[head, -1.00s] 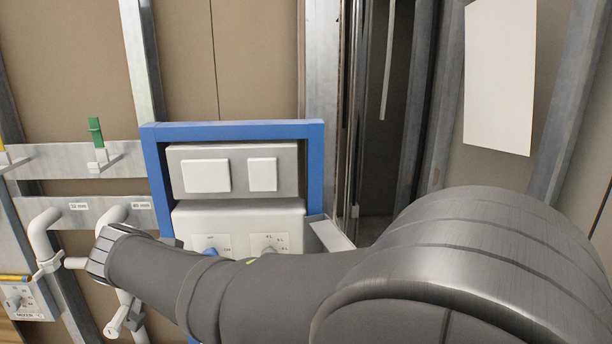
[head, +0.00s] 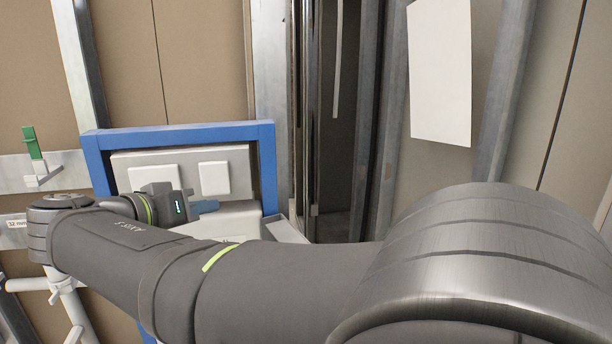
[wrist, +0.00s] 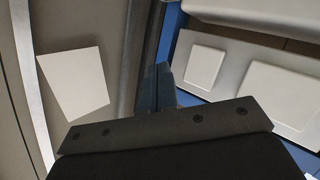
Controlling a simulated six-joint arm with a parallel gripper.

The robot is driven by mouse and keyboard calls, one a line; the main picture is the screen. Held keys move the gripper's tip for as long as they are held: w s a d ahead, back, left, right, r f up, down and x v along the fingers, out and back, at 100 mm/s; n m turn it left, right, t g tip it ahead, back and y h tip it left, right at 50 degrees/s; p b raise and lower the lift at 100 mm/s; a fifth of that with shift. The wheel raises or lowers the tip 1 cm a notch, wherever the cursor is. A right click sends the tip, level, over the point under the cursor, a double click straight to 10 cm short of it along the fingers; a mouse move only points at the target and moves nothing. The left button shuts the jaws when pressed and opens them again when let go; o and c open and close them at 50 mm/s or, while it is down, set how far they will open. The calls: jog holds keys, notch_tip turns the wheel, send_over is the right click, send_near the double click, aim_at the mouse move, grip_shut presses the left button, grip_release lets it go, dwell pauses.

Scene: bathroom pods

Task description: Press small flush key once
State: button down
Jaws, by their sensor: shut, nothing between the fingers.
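The small flush key (head: 214,178) is a white square on the right of a pale flush plate (head: 238,157) in the head view. It also shows in the wrist view (wrist: 204,67). The wider large key (head: 150,176) sits to its left, its lower part hidden by my wrist. My gripper (head: 212,206) is shut and empty, just below the small key in the head view. In the wrist view my gripper's fingers (wrist: 158,70) appear beside the small key, over the blue frame's edge. I see no contact with either key, but the depth gap is unclear.
A blue frame (head: 268,170) surrounds the plate. A white housing (head: 235,225) juts out below it, partly behind my arm. Metal studs (head: 270,80) stand to the right. A green clip (head: 32,142) and white pipes (head: 70,295) are at the left.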

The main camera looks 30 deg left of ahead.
aim_at(207, 186)
jog(key=shift+w+a, duration=3.1)
jog(key=shift+w+a, duration=0.3)
jog(key=shift+w+a, duration=0.4)
dwell(0.8)
dwell(0.3)
jog(key=shift+s+d, duration=0.7)
jog(key=shift+s+d, duration=1.8)
jog(key=shift+a, duration=0.1)
